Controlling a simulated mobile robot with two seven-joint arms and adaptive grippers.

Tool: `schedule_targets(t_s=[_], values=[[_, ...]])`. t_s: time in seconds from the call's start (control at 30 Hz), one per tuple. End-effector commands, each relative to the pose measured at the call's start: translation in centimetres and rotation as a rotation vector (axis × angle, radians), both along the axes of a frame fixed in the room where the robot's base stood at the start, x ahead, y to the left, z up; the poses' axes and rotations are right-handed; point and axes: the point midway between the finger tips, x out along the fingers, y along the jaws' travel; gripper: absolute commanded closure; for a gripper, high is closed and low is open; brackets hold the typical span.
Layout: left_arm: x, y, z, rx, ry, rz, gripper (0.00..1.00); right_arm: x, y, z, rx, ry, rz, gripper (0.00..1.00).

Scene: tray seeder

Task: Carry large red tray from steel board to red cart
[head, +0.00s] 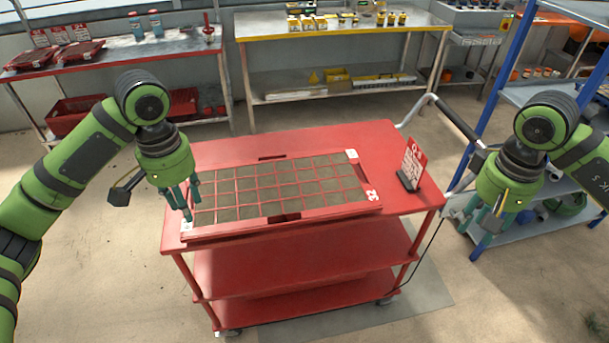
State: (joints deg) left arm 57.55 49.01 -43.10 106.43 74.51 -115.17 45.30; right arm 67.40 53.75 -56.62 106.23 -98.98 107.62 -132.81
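The large red tray (283,225) lies flat on top of the red cart (375,145). Its red grid has many cells filled with brown material, and white labels mark its corners. My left gripper (184,212) points down at the tray's left edge. Its fingers overlap that edge in the picture; whether they touch it or how far they are spread is unclear. My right gripper (474,222) is open and empty, to the right of the cart and clear of the tray. I cannot tell which surface is the steel board.
A red sign on a black stand (411,165) stands on the cart's right end, near the cart's handle (455,122). A blue-framed shelf (505,112) is on the right. Steel benches (290,25) with small boxes stand behind. Floor is open in front.

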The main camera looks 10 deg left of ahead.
Motion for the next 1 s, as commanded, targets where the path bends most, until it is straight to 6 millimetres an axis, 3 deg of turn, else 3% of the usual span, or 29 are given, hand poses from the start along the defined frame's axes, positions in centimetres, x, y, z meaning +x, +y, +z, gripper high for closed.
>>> schedule_targets(t_s=[0.3,0.5,0.7,1.0], values=[[0.0,0.0,0.0,0.0,0.0,0.0,0.63,0.6,0.3,6.8,0.002,-0.008,0.007,0.63],[0.0,0.0,0.0,0.0,0.0,0.0,0.63,0.7,0.3,9.6,0.0,-0.005,0.008,0.63],[0.0,0.0,0.0,0.0,0.0,0.0,0.63,0.8,0.4,11.1,0.001,-0.003,0.01,0.63],[0.0,0.0,0.0,0.0,0.0,0.0,0.63,0.8,0.4,11.4,0.001,-0.001,0.01,0.63]])
